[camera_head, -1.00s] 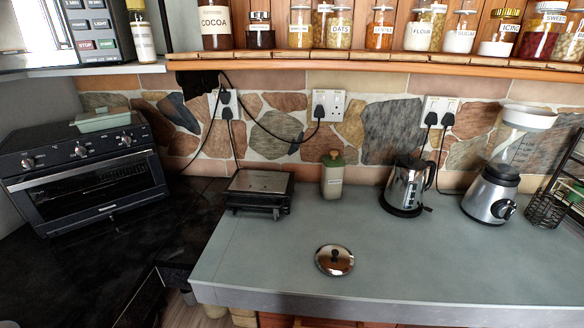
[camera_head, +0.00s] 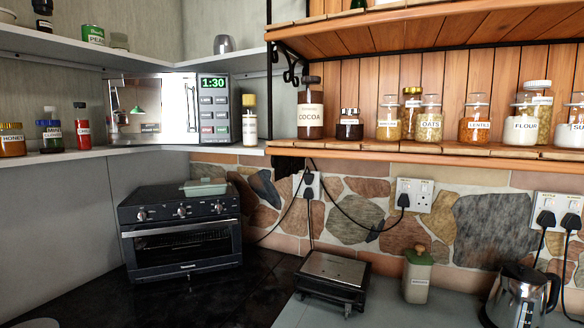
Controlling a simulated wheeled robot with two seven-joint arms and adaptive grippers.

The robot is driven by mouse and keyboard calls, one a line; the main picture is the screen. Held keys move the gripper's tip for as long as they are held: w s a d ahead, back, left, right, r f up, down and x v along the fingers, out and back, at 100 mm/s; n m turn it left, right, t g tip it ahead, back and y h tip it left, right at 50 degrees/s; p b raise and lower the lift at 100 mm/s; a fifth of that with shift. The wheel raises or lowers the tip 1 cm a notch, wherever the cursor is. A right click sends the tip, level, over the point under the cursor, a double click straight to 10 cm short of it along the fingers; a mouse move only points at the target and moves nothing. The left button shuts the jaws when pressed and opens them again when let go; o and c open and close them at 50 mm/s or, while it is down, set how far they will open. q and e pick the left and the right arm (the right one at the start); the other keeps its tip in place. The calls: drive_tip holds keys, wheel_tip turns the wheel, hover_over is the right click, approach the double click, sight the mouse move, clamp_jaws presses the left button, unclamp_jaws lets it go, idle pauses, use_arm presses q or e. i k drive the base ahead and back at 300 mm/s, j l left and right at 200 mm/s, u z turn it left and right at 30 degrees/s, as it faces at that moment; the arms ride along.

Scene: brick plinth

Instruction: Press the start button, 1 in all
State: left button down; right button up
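The microwave (camera_head: 168,135) stands on the left corner shelf with its door shut. Its control panel is on its right side, with a green display (camera_head: 213,83) reading 1:30 above several small buttons. The start button (camera_head: 222,129) is at the lower right of the panel, beside a reddish button at the lower left; the lettering is too small to read here. Neither of my grippers is in view.
A toaster oven (camera_head: 185,254) with a green dish (camera_head: 205,188) on top stands on the dark counter below. The kettle (camera_head: 518,295) is at lower right.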

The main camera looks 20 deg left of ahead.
sight(220, 130)
drive_tip(key=u, duration=1.45)
